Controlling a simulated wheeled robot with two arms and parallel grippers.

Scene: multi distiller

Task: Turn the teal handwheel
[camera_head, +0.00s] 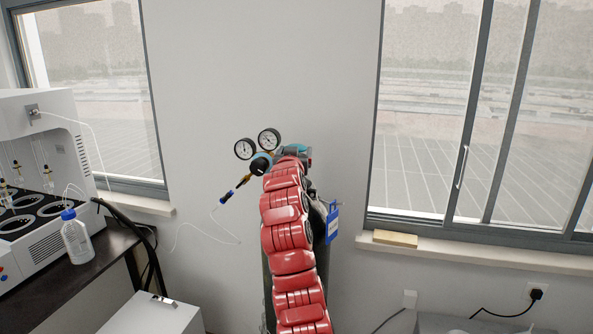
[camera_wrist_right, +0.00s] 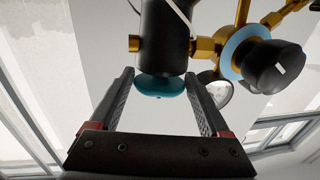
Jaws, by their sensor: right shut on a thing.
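The teal handwheel (camera_wrist_right: 160,87) sits at the end of the dark valve body (camera_wrist_right: 165,40) in the right wrist view. My right gripper (camera_wrist_right: 160,76) has one finger on each side of the wheel and is shut on it. In the head view a little of the teal wheel (camera_head: 305,151) shows at the end of my red right arm, which hides most of the gas cylinder (camera_head: 320,238) behind it. My left gripper is not in view.
A brass regulator with a black knob (camera_head: 261,163) and two gauges (camera_head: 269,139) sits just left of the valve. A blue tag (camera_head: 332,223) hangs right of my arm. A distiller (camera_head: 45,160) and a bottle (camera_head: 76,238) stand on the dark bench at left.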

